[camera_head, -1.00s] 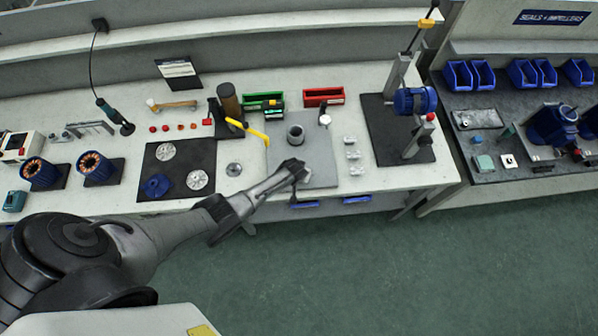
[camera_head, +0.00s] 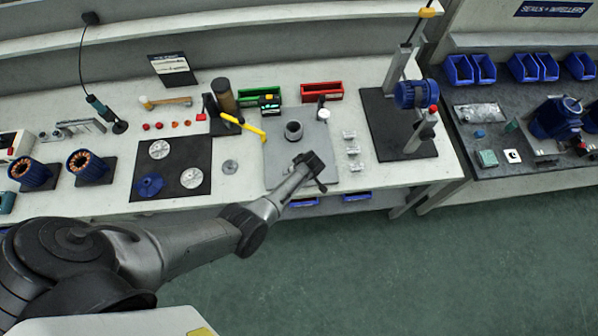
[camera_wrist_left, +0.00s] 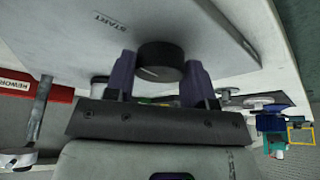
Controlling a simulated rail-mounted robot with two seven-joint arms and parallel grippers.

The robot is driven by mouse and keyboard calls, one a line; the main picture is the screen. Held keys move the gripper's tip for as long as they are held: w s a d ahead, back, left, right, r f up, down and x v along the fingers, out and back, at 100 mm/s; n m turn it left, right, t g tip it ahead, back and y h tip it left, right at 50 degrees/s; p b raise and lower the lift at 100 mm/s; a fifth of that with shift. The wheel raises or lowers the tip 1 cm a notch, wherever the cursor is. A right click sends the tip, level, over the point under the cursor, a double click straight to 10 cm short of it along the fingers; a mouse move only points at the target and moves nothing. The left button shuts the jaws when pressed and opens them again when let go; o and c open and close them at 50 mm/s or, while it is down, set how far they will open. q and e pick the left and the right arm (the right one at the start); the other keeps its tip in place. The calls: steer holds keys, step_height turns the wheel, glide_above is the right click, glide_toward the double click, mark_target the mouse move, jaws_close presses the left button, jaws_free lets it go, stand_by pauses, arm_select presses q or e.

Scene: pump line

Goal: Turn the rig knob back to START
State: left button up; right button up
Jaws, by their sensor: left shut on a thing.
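The rig knob (camera_wrist_left: 160,62) is a black round knob with a short white pointer line, on a pale grey plate (camera_wrist_left: 215,30) in the left wrist view. The START label (camera_wrist_left: 111,21) is printed on that plate to the upper left of the knob; the pointer line does not aim at it. My left gripper (camera_wrist_left: 158,78) has one finger on each side of the knob and is shut on it. In the head view my left gripper (camera_head: 314,168) is at the front right part of the grey rig plate (camera_head: 275,172) and hides the knob. My right gripper is not in view.
A dark mat (camera_head: 172,165) with discs lies left.

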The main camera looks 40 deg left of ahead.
arm_select(q)
steer(key=shift+w+n+g+b, duration=0.1)
steer(key=shift+n+g+b, duration=0.25)
steer(key=shift+n, duration=0.45)
steer(key=shift+n+b, duration=0.3)
steer(key=shift+n, duration=0.1)
steer(key=o, duration=0.9)
